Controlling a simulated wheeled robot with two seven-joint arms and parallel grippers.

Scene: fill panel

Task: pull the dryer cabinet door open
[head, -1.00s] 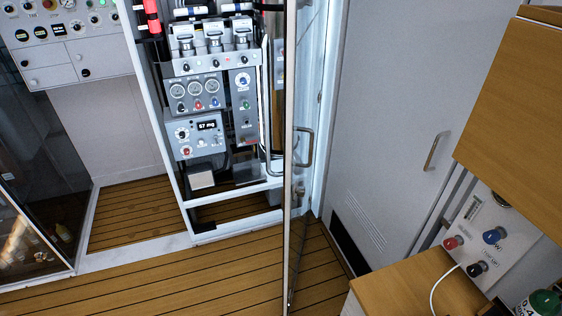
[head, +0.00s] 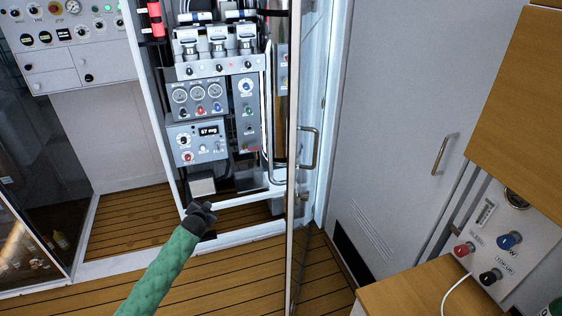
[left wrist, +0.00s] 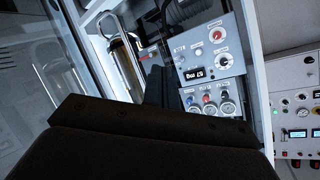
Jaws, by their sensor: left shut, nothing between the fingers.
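The dryer cabinet (head: 166,160) stands open-fronted at centre left, with gauges, knobs and a small display inside. Its glass door (head: 293,240) appears nearly edge-on in the head view, swung out from the cabinet's right side. A metal bar handle (head: 314,148) sits on the door. My left gripper (head: 205,210), on a green-sleeved arm, is shut and empty in front of the cabinet's lower opening, left of the door and apart from it. The left wrist view shows its dark fingers (left wrist: 157,86) before the instrument panel (left wrist: 212,62). My right gripper is out of view.
A grey wall door (head: 390,110) with its own handle (head: 443,155) stands to the right. A wooden counter (head: 410,290) and overhead wooden cabinet (head: 520,110) are at far right. A dark glass case (head: 35,190) is at left. Plank floor (head: 225,280) lies clear between.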

